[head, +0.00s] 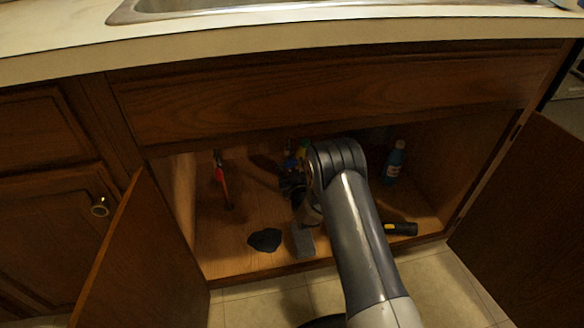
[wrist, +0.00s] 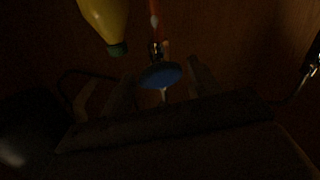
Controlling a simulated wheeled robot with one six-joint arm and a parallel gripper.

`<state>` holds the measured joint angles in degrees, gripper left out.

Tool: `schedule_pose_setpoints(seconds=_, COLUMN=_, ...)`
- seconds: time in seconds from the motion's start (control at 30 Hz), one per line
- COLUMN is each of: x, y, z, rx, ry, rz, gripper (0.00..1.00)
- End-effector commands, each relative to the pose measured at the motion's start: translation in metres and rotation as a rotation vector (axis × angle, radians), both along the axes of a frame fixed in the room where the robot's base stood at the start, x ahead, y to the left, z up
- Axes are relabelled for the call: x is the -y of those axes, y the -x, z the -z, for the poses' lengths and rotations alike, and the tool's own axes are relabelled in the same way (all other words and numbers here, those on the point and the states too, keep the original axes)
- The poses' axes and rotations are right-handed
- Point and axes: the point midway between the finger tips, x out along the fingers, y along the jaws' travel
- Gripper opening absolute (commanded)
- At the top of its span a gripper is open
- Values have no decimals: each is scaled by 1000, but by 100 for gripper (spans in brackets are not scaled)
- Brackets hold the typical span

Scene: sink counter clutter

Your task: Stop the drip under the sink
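A blue oval knob, likely the valve handle (wrist: 161,75), shows in the dark wrist view, with a metal fitting and an orange-red part just above it. My gripper (wrist: 160,82) has its two fingers apart, one on each side of the blue knob, with dark gaps between. I cannot tell how far the knob is from the fingertips in depth. In the head view my arm reaches into the open cabinet (head: 250,215) and hides the knob and most of the gripper. No drip of water can be made out.
A yellow bottle with a green cap (wrist: 105,22) is close at upper left in the wrist view. In the head view, a blue bottle (head: 395,163), flashlight (head: 401,229), grey block (head: 303,241), black cloth (head: 265,240) and red tool (head: 220,173) surround my arm. Cabinet doors stand open.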

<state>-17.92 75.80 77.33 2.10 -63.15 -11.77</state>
Motion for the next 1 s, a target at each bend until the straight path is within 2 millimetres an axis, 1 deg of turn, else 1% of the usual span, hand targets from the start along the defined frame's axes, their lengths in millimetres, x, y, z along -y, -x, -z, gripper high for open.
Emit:
schedule_pose_setpoints(seconds=0.03, x=0, y=0, z=0, rx=0, ry=0, rz=0, gripper=54)
schedule_pose_setpoints(seconds=0.4, x=0, y=0, z=0, rx=0, ry=0, rz=0, gripper=24)
schedule_pose_setpoints(seconds=0.43, x=0, y=0, z=0, rx=0, ry=0, rz=0, gripper=23)
schedule_pose_setpoints(seconds=0.57, x=0, y=0, z=0, rx=-8, ry=-27, rz=0, gripper=23)
schedule_pose_setpoints(seconds=0.8, x=0, y=0, z=0, rx=-48, ry=-168, rz=0, gripper=23)
schedule_pose_setpoints(seconds=1.0, x=0, y=0, z=0, rx=-58, ry=-199, rz=0, gripper=23)
